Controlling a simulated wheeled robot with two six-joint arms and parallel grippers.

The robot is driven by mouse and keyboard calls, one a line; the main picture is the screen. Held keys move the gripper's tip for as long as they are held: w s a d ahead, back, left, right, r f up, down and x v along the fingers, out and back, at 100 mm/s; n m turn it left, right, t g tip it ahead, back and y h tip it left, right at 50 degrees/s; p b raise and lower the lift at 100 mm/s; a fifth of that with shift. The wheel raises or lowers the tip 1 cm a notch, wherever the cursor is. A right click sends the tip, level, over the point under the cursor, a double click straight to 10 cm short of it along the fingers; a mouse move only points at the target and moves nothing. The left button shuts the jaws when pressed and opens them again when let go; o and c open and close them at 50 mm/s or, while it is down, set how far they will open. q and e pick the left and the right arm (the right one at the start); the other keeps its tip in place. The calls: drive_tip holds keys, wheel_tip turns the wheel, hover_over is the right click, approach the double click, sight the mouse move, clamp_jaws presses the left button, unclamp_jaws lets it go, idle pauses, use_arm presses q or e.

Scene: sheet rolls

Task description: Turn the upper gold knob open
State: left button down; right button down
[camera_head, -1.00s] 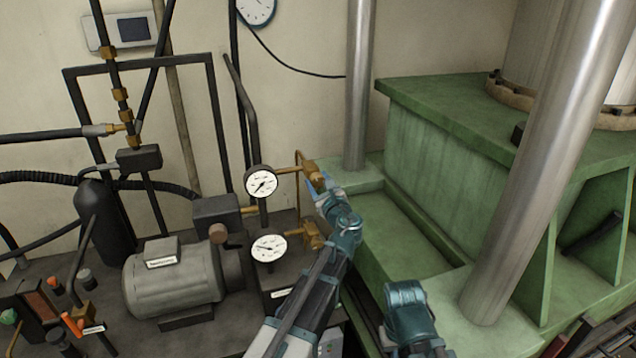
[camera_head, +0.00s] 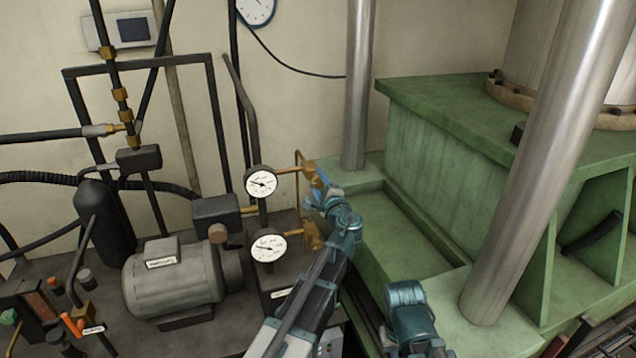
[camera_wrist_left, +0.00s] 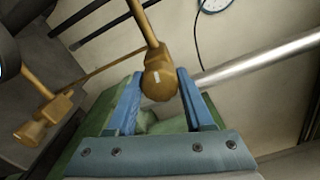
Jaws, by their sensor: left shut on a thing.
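The upper gold knob (camera_head: 309,170) sits at the end of a thin brass pipe, right of the upper gauge (camera_head: 261,182). In the left wrist view the knob (camera_wrist_left: 158,82) is a faceted gold piece with a small pale mark, between the two blue fingers. My left gripper (camera_head: 320,187) is shut on it; the fingers partly cover it in the head view. The lower gold knob (camera_head: 311,236) is below, beside the lower gauge (camera_head: 268,247), clear of the fingers. It seems to be the gold fitting at left in the wrist view (camera_wrist_left: 38,122). My right gripper is out of view.
A grey motor (camera_head: 172,280) and a black cylinder (camera_head: 104,225) stand to the left. A green press frame (camera_head: 450,160) with steel columns (camera_head: 540,170) fills the right side. Black pipes and hoses run along the wall.

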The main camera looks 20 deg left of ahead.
use_arm(q)
drive_tip(key=shift+n, duration=1.1)
drive_tip(key=shift+c, duration=1.4)
unclamp_jaws()
drive_tip(key=shift+s, duration=0.1)
drive_tip(key=v, duration=1.3)
drive_tip(key=shift+s+d, duration=0.25)
